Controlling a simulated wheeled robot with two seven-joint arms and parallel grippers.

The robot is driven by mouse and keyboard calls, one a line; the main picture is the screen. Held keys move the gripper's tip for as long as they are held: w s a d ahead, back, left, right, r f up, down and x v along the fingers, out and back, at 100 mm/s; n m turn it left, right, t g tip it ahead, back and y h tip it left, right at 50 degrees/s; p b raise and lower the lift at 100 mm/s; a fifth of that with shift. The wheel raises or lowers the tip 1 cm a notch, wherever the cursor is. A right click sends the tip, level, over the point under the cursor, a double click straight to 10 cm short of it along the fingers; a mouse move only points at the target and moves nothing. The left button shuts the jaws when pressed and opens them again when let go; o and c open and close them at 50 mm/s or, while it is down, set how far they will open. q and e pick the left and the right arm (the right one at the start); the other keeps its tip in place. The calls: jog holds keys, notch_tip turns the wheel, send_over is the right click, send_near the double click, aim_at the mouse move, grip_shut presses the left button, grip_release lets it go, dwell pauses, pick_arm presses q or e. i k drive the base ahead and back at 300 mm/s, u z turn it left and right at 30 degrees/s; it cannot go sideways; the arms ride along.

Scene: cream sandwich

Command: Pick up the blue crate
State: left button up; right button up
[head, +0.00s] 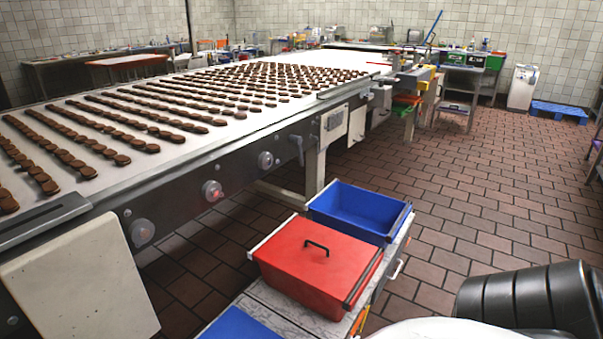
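A blue crate (355,222) sits open and empty-looking on a low cart (268,297) beside the conveyor. It has grey rails along its sides. A red lidded box (305,272) with a black handle stands right in front of it and hides part of its near side. A second blue piece (238,325), perhaps another crate, shows at the bottom edge and is mostly cut off. Neither of my grippers is in view.
The long conveyor (223,140) with rows of brown biscuits runs along the left. The tiled floor (470,215) right of the cart is open. Dark ribbed and white shapes fill the bottom right corner. A blue pallet (558,111) lies by the back wall.

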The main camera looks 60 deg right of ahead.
aim_at(367, 216)
jog(key=z, duration=2.2)
